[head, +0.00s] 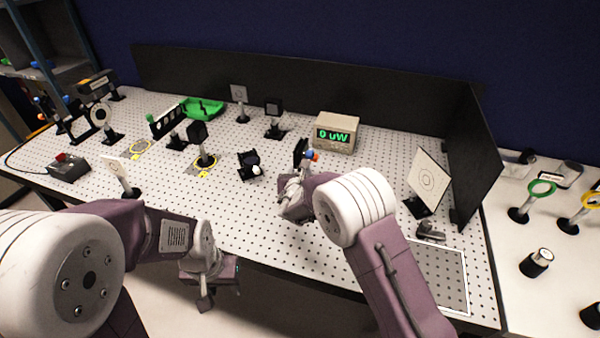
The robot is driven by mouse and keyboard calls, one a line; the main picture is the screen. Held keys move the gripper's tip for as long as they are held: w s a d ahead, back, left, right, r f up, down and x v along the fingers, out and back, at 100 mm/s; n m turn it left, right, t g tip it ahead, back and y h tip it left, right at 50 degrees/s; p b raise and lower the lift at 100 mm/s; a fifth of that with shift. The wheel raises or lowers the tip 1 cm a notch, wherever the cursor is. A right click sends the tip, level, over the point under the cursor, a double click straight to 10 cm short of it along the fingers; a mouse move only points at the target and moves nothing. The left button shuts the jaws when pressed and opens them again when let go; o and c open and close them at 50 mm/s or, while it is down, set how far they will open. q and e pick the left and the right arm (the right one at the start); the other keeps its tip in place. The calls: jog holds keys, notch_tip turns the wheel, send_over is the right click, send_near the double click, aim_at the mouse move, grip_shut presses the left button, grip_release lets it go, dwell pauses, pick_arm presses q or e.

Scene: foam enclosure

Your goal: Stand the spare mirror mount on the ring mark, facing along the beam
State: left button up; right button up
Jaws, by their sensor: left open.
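A black mount with a blue and a red knob (301,153) shows upright just beyond my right gripper (293,188). My own arm partly hides that gripper, so I cannot tell whether its jaws are on the mount or only near it. One yellow ring mark (141,147) on the perforated table looks bare. My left gripper (206,302) is open and empty, low at the table's front edge, away from the mounts.
A black part with a white round end (251,164) sits mid-table. A meter reading "0 uW" (336,134) and a green tray (201,109) stand behind. A target card (428,180) stands at right. Black panels (300,90) close the back and right. The front centre is clear.

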jog(key=shift+r, duration=0.15)
jog(key=shift+s+r, duration=0.1)
jog(key=shift+s, duration=0.1)
jog(key=v, duration=1.1)
jog(key=shift+s+r, duration=0.15)
jog(key=shift+s, duration=0.1)
